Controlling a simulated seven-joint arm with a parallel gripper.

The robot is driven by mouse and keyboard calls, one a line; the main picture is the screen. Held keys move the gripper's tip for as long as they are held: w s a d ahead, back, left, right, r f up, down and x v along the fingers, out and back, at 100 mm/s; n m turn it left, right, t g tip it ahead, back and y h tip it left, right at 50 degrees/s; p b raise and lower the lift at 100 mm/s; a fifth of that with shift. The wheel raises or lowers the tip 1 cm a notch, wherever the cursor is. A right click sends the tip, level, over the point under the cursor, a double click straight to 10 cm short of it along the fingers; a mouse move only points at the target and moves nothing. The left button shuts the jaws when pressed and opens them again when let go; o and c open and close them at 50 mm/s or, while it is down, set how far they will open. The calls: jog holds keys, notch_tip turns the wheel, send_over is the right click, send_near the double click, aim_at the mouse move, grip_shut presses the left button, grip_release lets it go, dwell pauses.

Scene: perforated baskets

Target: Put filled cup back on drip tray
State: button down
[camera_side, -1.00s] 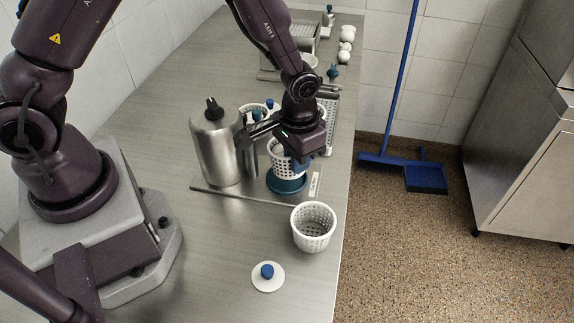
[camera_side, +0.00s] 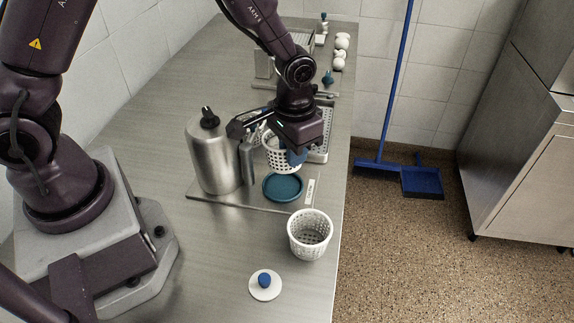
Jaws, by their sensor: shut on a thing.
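My gripper (camera_side: 292,146) is shut on a white perforated basket (camera_side: 280,160), the cup-like thing here. It holds the basket roughly upright, above and slightly behind a round teal dish (camera_side: 283,188). A gap shows between them, and the dish looks empty. The gripper hides the basket's top, so I cannot see its contents. A perforated metal tray (camera_side: 322,140), perhaps the drip tray, lies just behind and right of my gripper, partly hidden by it.
A steel canister (camera_side: 213,155) with a black knob stands close left of the held basket. A second white basket (camera_side: 310,238) stands empty in front, near the table's right edge. A white lid (camera_side: 265,286) with a blue knob lies nearer. White round items (camera_side: 341,50) sit at the back.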

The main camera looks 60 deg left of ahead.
notch_tip(320, 180, up, 9)
jog(key=w+a+y, duration=0.1)
jog(key=w+a, duration=1.4)
jog(key=w, duration=0.3)
jog(key=shift+a+f, duration=0.15)
jog(key=shift+f, duration=3.45)
jog(key=shift+a+f, duration=0.15)
jog(key=shift+f, duration=3.4)
jog(key=shift+f, duration=0.6)
jog(key=c, duration=1.1)
grip_release()
